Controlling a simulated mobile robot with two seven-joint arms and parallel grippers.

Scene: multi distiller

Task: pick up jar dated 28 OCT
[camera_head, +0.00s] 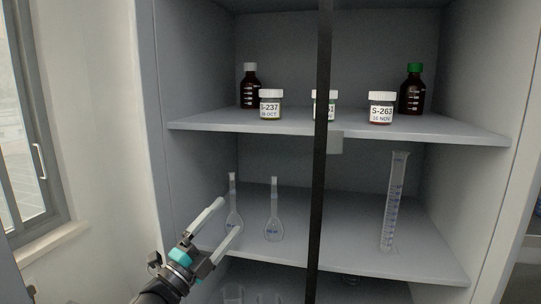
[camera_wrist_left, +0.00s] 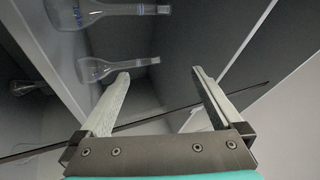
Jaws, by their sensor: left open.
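A small jar with a white lid (camera_head: 269,105) stands at the left of the upper shelf. Its label reads S-237 with a smaller date line ending in OCT; the day is too small to read surely. A middle jar (camera_head: 331,106) is mostly hidden behind a dark vertical bar. A third jar (camera_head: 381,108) is labelled S-263 with a NOV date. My left gripper (camera_head: 229,216) is open and empty, below the upper shelf, near the flasks. Its spread fingers also show in the left wrist view (camera_wrist_left: 160,76), with no jar there. My right gripper is not in view.
Dark bottles with a white cap (camera_head: 250,88) and a green cap (camera_head: 413,92) stand behind the jars. Two flasks (camera_head: 273,222) (camera_wrist_left: 104,68) and a measuring cylinder (camera_head: 394,205) stand on the middle shelf. The dark bar (camera_head: 321,180) crosses the cabinet front.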

